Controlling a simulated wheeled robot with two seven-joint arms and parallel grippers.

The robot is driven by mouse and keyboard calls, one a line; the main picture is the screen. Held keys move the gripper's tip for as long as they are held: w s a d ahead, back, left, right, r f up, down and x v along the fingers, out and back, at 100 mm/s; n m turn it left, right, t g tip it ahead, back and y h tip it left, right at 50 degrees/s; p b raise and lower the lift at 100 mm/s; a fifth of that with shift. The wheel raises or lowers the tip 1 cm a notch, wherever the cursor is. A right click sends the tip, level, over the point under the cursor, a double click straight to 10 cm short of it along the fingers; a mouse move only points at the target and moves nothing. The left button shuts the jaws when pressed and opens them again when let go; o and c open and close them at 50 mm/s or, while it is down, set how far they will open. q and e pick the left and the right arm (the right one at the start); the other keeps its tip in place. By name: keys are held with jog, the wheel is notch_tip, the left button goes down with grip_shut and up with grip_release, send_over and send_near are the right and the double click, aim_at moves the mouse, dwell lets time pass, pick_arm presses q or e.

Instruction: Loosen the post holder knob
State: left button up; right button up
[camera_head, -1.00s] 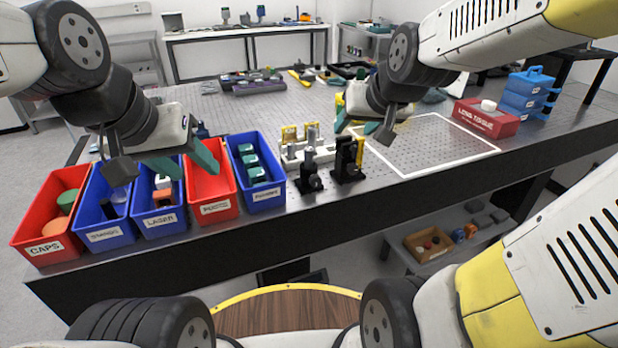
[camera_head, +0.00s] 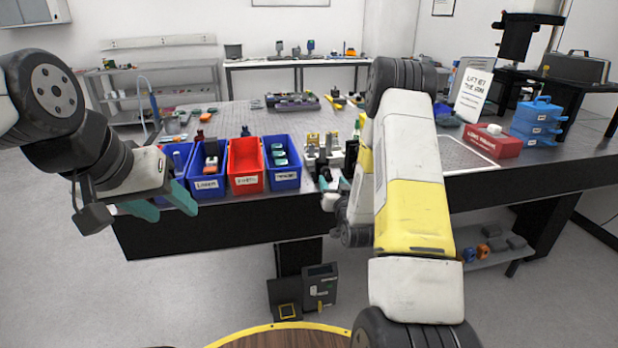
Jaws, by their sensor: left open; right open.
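The black post holders (camera_head: 351,153) stand near the front edge of the optical table, right of the blue bin of teal-topped parts. They are small and partly hidden by my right arm, and I cannot make out the knob. My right gripper (camera_head: 335,183), with teal fingers, is open at the table's front edge, just in front of the post holders. I cannot tell whether it touches them. My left gripper (camera_head: 163,207) is open and empty, in front of the bins at the left, well away from the post holders.
Blue bins (camera_head: 283,182) and a red bin (camera_head: 245,188) line the front edge left of the post holders. A red box (camera_head: 487,145) and stacked blue cases (camera_head: 536,125) stand at the right. A white-outlined area (camera_head: 455,155) looks clear. My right arm covers the table's middle.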

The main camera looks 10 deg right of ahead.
aim_at(326, 172)
jog(key=w, duration=0.7)
jog(key=shift+w+a+f, duration=0.1)
jog(key=shift+a+f, duration=0.1)
jog(key=shift+f, duration=0.05)
jog(key=shift+c, duration=0.2)
grip_shut()
